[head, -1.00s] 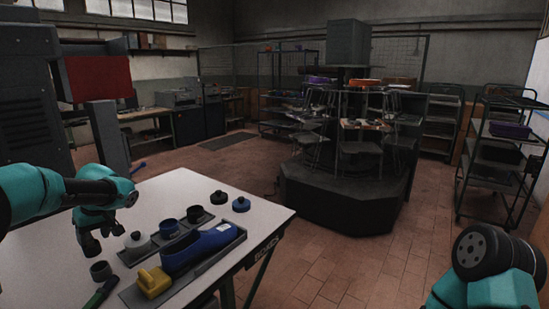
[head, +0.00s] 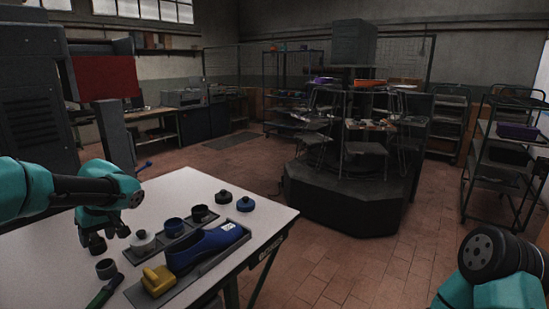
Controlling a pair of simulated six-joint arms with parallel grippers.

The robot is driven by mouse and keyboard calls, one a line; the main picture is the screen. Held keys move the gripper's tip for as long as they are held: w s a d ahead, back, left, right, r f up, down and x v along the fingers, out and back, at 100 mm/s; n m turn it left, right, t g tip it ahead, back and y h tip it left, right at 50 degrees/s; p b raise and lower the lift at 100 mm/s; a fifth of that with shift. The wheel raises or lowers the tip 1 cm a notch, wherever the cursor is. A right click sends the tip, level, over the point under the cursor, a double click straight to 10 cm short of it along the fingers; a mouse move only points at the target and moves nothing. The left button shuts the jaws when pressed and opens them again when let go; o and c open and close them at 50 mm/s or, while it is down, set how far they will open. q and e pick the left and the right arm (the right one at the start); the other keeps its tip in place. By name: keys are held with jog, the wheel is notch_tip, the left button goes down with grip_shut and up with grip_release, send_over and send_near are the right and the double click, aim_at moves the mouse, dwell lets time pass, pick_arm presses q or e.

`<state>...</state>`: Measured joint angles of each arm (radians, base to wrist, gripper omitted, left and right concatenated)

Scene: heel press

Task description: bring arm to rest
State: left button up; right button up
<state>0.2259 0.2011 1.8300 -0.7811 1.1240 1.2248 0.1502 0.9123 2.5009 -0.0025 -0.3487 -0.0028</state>
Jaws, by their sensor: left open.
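My left arm comes in from the left over the white table (head: 186,186). Its gripper (head: 108,244) points down above the table's left part, open and empty, near a white round piece (head: 143,240) and a small dark ring (head: 106,268). My right arm shows only as a teal and black link at the lower right; its gripper is out of view. A blue shoe-shaped piece (head: 205,245) lies in a grey tray (head: 243,241) beside a yellow block (head: 158,280).
A green-handled tool (head: 103,295) lies at the front left. A dark octagonal platform (head: 340,205) with racks stands beyond the table. A shelf cart (head: 505,165) is at the right. Open floor lies between.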

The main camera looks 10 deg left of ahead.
pick_arm(q)
jog(key=s+d, duration=0.3)
jog(key=shift+s+d+r, duration=0.1)
jog(key=shift+d+r, duration=0.15)
jog(key=shift+o, duration=0.4)
jog(key=shift+a, duration=0.1)
jog(key=a+m+h, duration=0.1)
jog(key=m, duration=0.3)
jog(key=a+m+h, duration=0.1)
jog(key=m, duration=0.3)
jog(key=w+a+r+m+h, duration=0.1)
jog(key=m+h, duration=0.1)
jog(key=m, duration=0.2)
